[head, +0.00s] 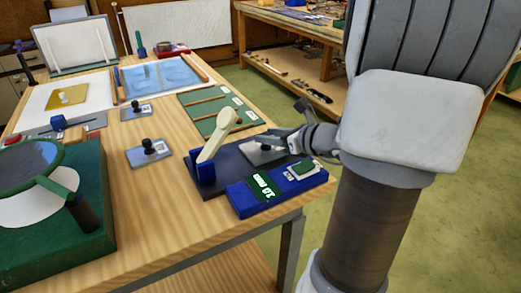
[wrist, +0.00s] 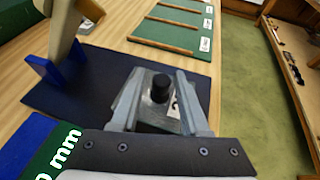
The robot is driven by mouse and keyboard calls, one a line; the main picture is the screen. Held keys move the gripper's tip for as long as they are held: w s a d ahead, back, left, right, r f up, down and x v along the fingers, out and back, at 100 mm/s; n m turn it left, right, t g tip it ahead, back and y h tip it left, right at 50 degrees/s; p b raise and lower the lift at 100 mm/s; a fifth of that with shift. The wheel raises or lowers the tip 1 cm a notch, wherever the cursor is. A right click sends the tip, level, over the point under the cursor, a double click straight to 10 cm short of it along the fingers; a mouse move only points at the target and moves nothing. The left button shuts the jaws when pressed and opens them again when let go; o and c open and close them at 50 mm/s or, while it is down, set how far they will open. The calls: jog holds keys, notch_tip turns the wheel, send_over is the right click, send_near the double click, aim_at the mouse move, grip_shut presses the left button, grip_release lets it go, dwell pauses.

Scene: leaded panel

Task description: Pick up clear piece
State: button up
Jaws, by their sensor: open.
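A small clear-grey piece (head: 257,155) with a black knob lies on the dark mat (head: 228,172) at the table's right side. It also shows in the wrist view (wrist: 172,109), with its upright black knob between my fingers and a white label at its right. My gripper (head: 280,141) is open around the knob, one finger on each side, and whether they touch it I cannot tell. The gripper (wrist: 160,98) hides part of the piece. Two similar knobbed pieces lie to the left, a nearer one (head: 149,154) and a farther one (head: 136,112).
A cream lever on a blue stand (head: 206,168) rises just left of my gripper. A blue block marked in mm (head: 240,201) lies at the mat's front edge. A green board with wooden strips (head: 205,122) lies behind. A green box with a round plate (head: 85,240) stands at front left.

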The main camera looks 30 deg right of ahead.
jog(key=w+f, duration=0.1)
jog(key=w+f+b, duration=0.1)
jog(key=w, duration=0.1)
jog(key=w+f, duration=0.1)
jog(key=shift+w+a+b, duration=0.15)
jog(key=shift+a+b, duration=0.15)
jog(key=shift+b, duration=0.1)
jog(key=shift+w+a, duration=0.1)
jog(key=shift+w, duration=0.25)
grip_shut()
